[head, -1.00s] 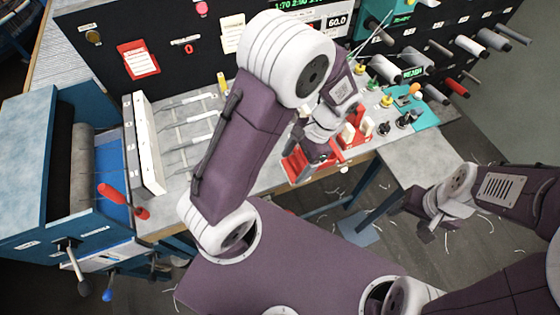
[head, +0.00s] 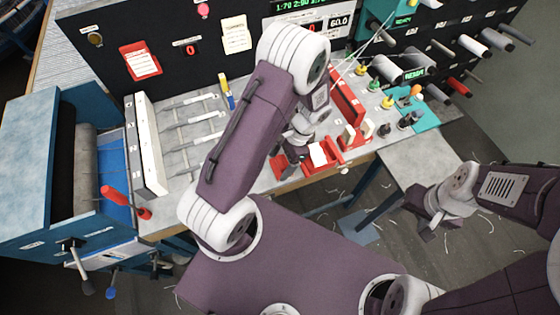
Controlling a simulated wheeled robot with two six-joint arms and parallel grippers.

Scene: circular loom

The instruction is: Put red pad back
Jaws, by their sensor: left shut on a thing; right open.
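My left gripper (head: 287,164) points down over the front of the bench and is shut on a red piece (head: 279,167), which looks like the red pad; the fingers and forearm hide much of it. It is low, near the bench top, just left of a red holder (head: 335,159) with a white face and pale blocks; I cannot tell whether they touch. A long upright red strip (head: 347,97) stands behind the holder. My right gripper (head: 429,222) is open and empty, off the bench at the right.
Several metal rails (head: 190,125) lie on the bench behind my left forearm, with a yellow-and-blue tool (head: 227,92). Colored spools (head: 388,101) and a teal mat (head: 424,118) are at the right. A blue cabinet (head: 35,150) with a red-handled tool (head: 115,196) stands left.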

